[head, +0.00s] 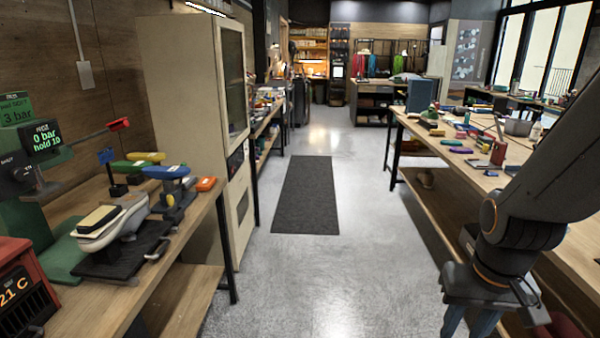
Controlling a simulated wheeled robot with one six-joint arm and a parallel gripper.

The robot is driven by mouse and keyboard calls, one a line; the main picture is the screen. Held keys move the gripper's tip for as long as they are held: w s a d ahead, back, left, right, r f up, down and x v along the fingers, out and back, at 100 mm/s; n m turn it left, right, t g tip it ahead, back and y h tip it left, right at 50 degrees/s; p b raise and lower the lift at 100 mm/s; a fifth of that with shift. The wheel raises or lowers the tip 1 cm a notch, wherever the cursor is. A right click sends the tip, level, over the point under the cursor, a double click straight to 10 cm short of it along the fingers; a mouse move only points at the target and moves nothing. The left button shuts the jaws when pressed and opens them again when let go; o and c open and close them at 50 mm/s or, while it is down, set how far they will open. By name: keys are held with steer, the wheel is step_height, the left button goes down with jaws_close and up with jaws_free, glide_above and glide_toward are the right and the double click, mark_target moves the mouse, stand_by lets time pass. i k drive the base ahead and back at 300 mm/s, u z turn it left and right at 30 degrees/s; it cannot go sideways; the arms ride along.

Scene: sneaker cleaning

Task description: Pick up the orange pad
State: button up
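A small orange pad (206,184) lies on the left workbench (205,222), close to its right edge, beside a blue-topped stand (168,172). My gripper (470,328) hangs at the lower right, far across the aisle from the pad. Its two blue-grey fingers point down with a gap between them, and nothing shows between them. The fingertips are cut off by the bottom edge of the picture.
On the left bench are a shoe on a black clamp (115,220), a green press (45,205) and a red heater box (22,290). A tall cabinet (185,90) stands behind the bench. The aisle with a dark mat (306,195) is clear. A cluttered bench (425,150) runs along the right.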

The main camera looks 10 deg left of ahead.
mark_target(206, 182)
steer(key=u, duration=0.35)
steer(key=i, duration=1.8)
steer(key=u, duration=1.3)
steer(key=i, duration=1.7)
steer(key=u, duration=0.65)
